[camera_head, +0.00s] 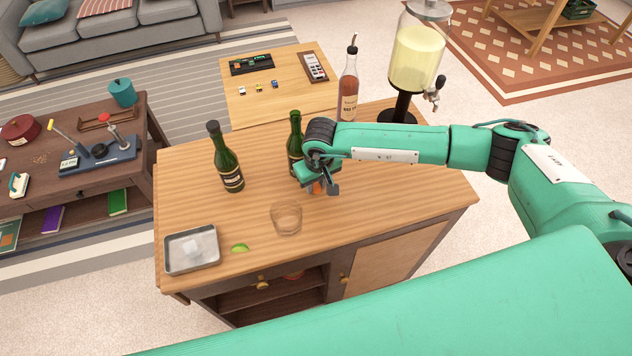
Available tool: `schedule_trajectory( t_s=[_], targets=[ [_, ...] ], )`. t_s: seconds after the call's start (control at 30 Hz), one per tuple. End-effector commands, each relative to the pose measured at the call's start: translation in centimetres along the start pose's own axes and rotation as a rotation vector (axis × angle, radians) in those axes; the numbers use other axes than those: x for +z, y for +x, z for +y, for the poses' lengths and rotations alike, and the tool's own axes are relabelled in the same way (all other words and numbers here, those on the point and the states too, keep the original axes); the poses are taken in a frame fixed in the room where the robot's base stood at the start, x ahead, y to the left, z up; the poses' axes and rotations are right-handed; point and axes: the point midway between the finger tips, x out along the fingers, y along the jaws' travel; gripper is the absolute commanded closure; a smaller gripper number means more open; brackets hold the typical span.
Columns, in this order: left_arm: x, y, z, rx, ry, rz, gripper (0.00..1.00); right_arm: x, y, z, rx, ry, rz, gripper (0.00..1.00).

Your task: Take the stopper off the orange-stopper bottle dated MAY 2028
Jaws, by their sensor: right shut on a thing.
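My right gripper (322,187) is over the wooden cabinet top, pointing down, shut on a small orange thing (317,187) that looks like the orange stopper; the fingers mostly hide it. Just behind and left of the gripper a green bottle (294,135) stands upright, its lower right side hidden by the gripper. Its neck shows green, with no orange on top. Another green bottle (228,165) with a dark top stands upright further left. The label dates are too small to read. My left gripper is not in view.
A drinking glass (286,219), a lime wedge (240,247) and a metal tray (168,253) are near the front edge. An amber bottle with a pourer (348,90) and a drink dispenser (415,60) stand at the back. The right front of the top (400,195) is clear.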

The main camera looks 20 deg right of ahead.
Motion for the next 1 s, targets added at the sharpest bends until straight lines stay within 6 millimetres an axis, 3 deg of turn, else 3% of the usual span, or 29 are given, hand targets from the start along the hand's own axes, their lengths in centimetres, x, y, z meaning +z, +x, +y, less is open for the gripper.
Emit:
schedule_trajectory(
  t_s=[0.03, 0.13, 0.57, 1.0],
  targets=[
    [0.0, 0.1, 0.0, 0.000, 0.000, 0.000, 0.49, 0.0, 0.1, 0.0, 0.000, 0.000, 0.000, 0.71],
    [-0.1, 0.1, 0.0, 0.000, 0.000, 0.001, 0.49, 0.0, 0.1, 0.0, 0.000, 0.000, 0.000, 0.53],
    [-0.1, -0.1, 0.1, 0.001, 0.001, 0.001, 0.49, -0.1, -0.6, 0.0, 0.000, 0.000, 0.002, 0.53],
    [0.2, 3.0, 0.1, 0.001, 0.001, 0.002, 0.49, -0.1, -9.5, 0.0, 0.001, -0.001, 0.005, 0.53]
  ],
)
